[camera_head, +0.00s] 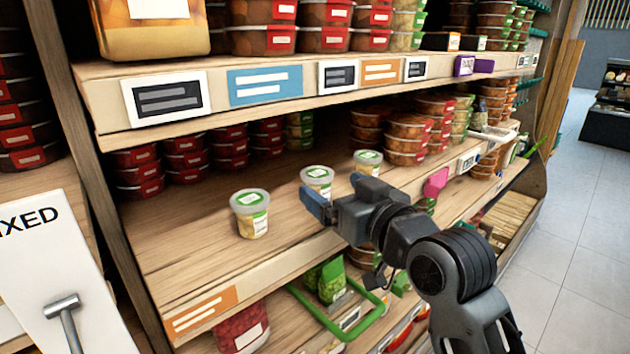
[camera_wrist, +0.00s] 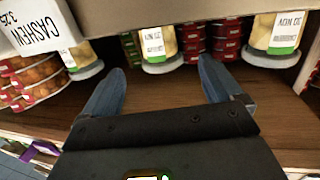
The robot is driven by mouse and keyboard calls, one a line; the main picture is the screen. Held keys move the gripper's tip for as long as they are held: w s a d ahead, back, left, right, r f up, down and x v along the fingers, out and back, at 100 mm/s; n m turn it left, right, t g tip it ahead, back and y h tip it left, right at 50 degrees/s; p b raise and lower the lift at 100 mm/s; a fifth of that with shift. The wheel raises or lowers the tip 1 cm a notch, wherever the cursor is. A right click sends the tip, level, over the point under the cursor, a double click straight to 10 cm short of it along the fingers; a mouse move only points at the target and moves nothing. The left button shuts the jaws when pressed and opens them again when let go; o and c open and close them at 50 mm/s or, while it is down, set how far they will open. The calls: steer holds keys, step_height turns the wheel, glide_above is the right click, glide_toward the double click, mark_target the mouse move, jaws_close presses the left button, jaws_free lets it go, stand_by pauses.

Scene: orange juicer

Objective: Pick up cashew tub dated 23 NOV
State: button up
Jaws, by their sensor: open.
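Three small clear tubs with pale contents, green-edged lids and white labels stand in a row on the middle shelf: left tub (camera_head: 250,214), middle tub (camera_head: 317,181), right tub (camera_head: 368,162). The wrist view appears upside down, with the middle tub (camera_wrist: 157,44) between and beyond the finger lines, another tub (camera_wrist: 276,35) at right and one (camera_wrist: 84,55) at left. Their printed dates are too small to read surely. My gripper (camera_head: 330,184) is open and empty, close in front of the middle tub; it also shows in the wrist view (camera_wrist: 160,82).
A cashew price card (camera_wrist: 35,25) is at upper left in the wrist view. Stacked red-labelled tubs (camera_head: 185,160) stand behind, and orange-brown tubs (camera_head: 405,138) at right. The upper shelf edge (camera_head: 300,84) overhangs. Bare wood (camera_head: 190,245) lies around the left tub.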

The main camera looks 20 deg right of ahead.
mark_target(323, 176)
steer(key=w, duration=0.1)
steer(key=w+p, duration=0.1)
steer(key=w, duration=0.1)
steer(key=w+p, duration=0.1)
steer(key=w, duration=0.1)
steer(key=shift+w+a+r, duration=0.1)
steer(key=shift+a+r, duration=0.3)
steer(key=shift+w+a+f, duration=0.1)
steer(key=shift+w, duration=0.4)
steer(key=shift+c, duration=0.4)
steer(key=c, duration=1.1)
